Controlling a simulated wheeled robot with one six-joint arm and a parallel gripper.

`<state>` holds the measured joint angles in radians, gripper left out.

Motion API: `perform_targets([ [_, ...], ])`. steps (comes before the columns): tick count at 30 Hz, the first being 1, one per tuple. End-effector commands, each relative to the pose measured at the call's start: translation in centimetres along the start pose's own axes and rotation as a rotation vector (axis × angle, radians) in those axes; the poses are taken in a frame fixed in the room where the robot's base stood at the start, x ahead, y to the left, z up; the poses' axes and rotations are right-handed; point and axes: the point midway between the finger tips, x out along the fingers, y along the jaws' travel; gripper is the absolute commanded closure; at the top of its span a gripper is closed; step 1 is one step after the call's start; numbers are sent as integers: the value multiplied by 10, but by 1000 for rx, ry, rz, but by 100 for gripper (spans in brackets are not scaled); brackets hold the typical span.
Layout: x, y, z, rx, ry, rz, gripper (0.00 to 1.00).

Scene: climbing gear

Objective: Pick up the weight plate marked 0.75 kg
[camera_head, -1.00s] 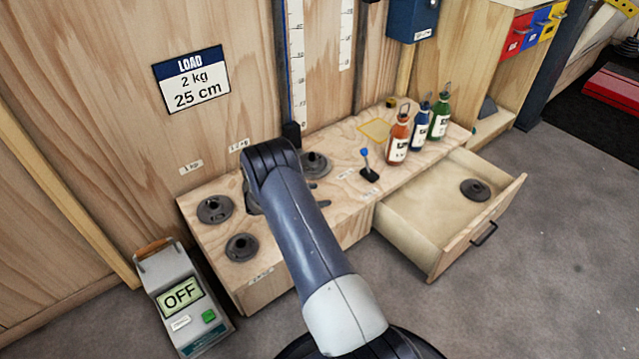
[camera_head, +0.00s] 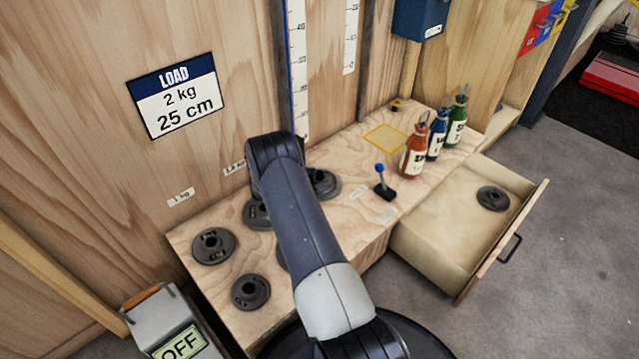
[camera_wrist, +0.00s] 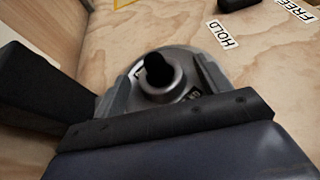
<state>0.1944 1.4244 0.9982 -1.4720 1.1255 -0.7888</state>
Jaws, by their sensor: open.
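Several dark grey round weight plates with raised hubs lie on the wooden bench; their markings are too small to read, so I cannot tell which is 0.75 kg. One plate (camera_head: 213,246) is at the left, one nearer the front (camera_head: 250,292), one partly behind my arm (camera_head: 257,215), and one at the back (camera_head: 326,183). Another plate (camera_head: 493,199) lies in the open drawer. In the wrist view my open gripper (camera_wrist: 164,85) is over a plate (camera_wrist: 161,72), its fingers at either side of the hub; contact is unclear. The head view hides my gripper behind my arm.
The wooden drawer (camera_head: 474,282) stands open at the right. A blue-knobbed lever (camera_head: 382,182) and red (camera_head: 415,153), blue (camera_head: 437,135) and green (camera_head: 457,122) bottles stand on the bench. An OFF display box (camera_head: 170,330) stands front left. The wall is close behind.

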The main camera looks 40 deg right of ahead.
Motion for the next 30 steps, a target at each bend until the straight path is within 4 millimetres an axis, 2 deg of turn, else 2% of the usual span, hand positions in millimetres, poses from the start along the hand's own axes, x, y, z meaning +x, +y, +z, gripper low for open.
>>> perform_targets([
  [2,0,0,0,0,0,0,30],
  [27,-1,0,0,0,0,-1,99],
  [30,-1,0,2,2,-3,0,100],
])
